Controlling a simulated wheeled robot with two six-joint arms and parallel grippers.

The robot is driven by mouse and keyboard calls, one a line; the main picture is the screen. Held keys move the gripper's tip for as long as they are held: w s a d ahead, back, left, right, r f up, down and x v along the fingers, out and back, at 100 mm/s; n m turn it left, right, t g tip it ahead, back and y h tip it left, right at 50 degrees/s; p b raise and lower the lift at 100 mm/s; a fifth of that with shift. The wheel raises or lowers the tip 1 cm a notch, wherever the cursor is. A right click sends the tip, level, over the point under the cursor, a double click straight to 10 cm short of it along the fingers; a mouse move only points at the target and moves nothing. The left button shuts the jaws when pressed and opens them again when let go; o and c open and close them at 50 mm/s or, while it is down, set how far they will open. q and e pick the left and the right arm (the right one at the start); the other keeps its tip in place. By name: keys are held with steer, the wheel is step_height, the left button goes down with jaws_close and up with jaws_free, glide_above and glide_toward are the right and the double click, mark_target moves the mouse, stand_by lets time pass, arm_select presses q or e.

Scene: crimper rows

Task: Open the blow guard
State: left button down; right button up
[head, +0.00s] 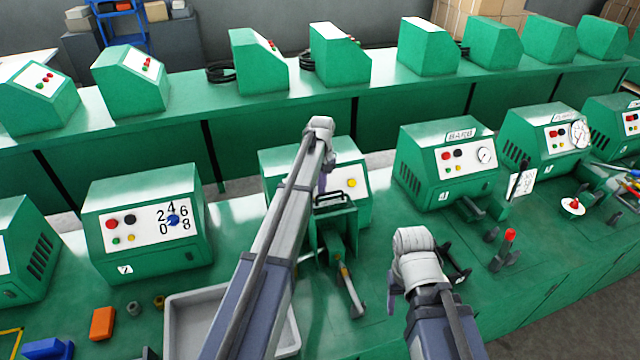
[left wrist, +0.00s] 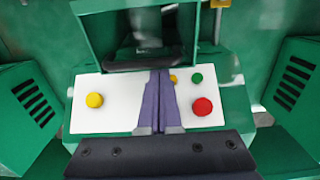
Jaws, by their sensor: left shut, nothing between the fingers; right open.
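The middle machine (head: 277,160) is a green housing with a white panel and a yellow button, partly hidden by my left arm. A green box-like frame with a dark handle (head: 335,197), which looks like the blow guard, stands at its front. Whether it is open or shut is unclear. The frame also shows at the top of the left wrist view (left wrist: 88,38). My left gripper (head: 322,184) is shut and empty, beside the frame. Its purple fingers (left wrist: 158,128) are in front of the white panel. My right gripper (head: 393,294) is open and empty to the right, mostly hidden by its wrist.
A grey tray (head: 188,297) is on the bench left of the machine, with an orange block (head: 103,323) farther left. Similar machines stand at left (head: 150,225) and right (head: 447,165). A red-topped lever (head: 508,240) stands on the right.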

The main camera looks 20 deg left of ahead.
arm_select(q)
steer(key=shift+w, duration=0.1)
steer(key=s+d+r+t+y+p, duration=0.1)
steer(key=s+d+r+t+y, duration=0.1)
steer(key=s+d, duration=0.3)
steer(key=s+t, duration=0.1)
steer(key=s, duration=0.2)
steer(key=shift+s+d+r, duration=0.15)
steer(key=shift+d, duration=0.1)
steer(key=shift+r, duration=0.15)
steer(key=p+v, duration=0.7)
steer(key=shift+s+r+p, duration=0.2)
steer(key=shift+r+p, duration=0.05)
steer(key=shift+p, duration=0.05)
steer(key=shift+d+f, duration=0.1)
